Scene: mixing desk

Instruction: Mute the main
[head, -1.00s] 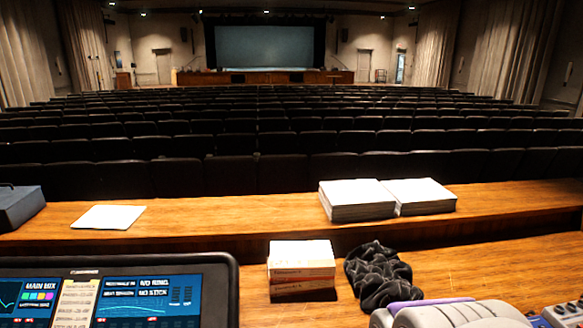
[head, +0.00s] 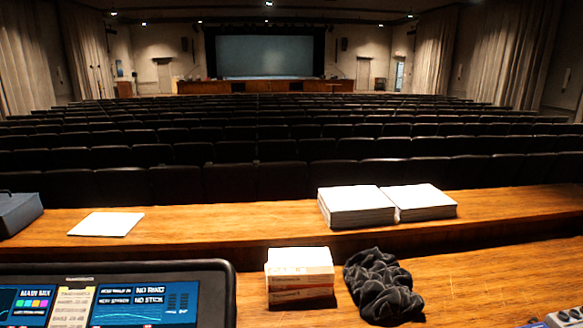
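The mixing desk's screen (head: 115,293) shows at the bottom left in a dark, rounded frame. Its display reads "MAIN MIX" at the left and "NO RING" and "NO STICK" further right. A paper label with handwriting is stuck across the screen's middle. The desk's faders and mute buttons are not in view below the screen. A small part of a grey device with knobs (head: 563,318) shows at the bottom right corner; I cannot tell what it is. My gripper is not in view.
Small stacked boxes (head: 300,275) and a dark crumpled cloth (head: 382,286) lie right of the screen. Paper stacks (head: 357,205), a loose sheet (head: 106,224) and a blue-grey case (head: 18,213) lie on the raised wooden ledge (head: 250,222). Seat rows fill the hall beyond.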

